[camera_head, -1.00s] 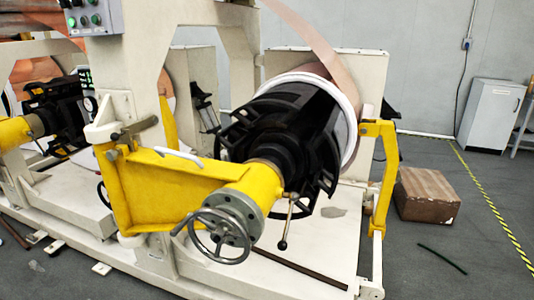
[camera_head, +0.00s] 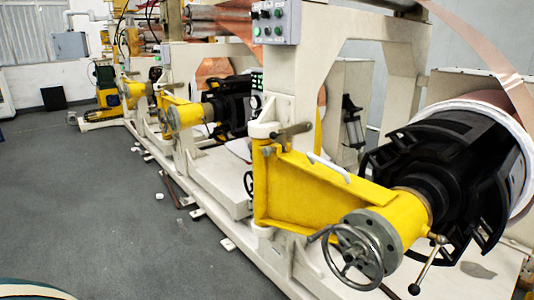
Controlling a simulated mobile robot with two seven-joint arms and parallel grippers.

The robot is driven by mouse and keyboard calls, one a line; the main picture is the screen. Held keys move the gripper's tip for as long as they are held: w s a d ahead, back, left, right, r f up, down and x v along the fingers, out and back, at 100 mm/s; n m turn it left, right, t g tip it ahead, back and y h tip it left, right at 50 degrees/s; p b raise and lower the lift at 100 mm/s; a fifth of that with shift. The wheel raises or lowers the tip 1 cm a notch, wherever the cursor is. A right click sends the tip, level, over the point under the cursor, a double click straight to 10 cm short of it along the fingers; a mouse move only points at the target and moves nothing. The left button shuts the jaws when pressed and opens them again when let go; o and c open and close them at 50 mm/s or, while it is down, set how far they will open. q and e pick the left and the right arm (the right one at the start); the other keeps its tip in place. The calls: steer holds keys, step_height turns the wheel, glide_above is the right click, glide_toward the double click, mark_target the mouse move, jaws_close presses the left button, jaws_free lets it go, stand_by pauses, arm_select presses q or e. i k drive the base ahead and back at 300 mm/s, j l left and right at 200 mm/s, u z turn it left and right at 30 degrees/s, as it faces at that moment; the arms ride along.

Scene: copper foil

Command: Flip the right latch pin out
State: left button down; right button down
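The copper foil machine fills the middle and right of the view. A yellow swing arm (camera_head: 310,192) reaches from the cream frame to the black spindle (camera_head: 425,160). A grey handwheel (camera_head: 352,250) and a lever with a ball end (camera_head: 428,265) sit at the swing arm's outer end. A grey-brown latch-like handle (camera_head: 290,132) sits on top of the swing arm's hinge. A white handle (camera_head: 328,168) is on the arm's upper edge. I cannot tell which part is the right latch pin; the right side of the spindle is cut off by the picture edge. Neither gripper is in view.
A control box (camera_head: 275,22) with green buttons hangs on the frame (camera_head: 290,85). Similar yellow arms (camera_head: 180,115) stand farther back. The grey floor (camera_head: 110,200) at the left is open, with small debris near the machine base. A rounded dark green edge shows at bottom left.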

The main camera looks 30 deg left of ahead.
mark_target(267, 151)
steer(key=i+l+u, duration=0.85)
steer(key=l, duration=0.25)
steer(key=l+u, duration=0.25)
steer(key=l, duration=0.15)
steer(key=i, duration=0.05)
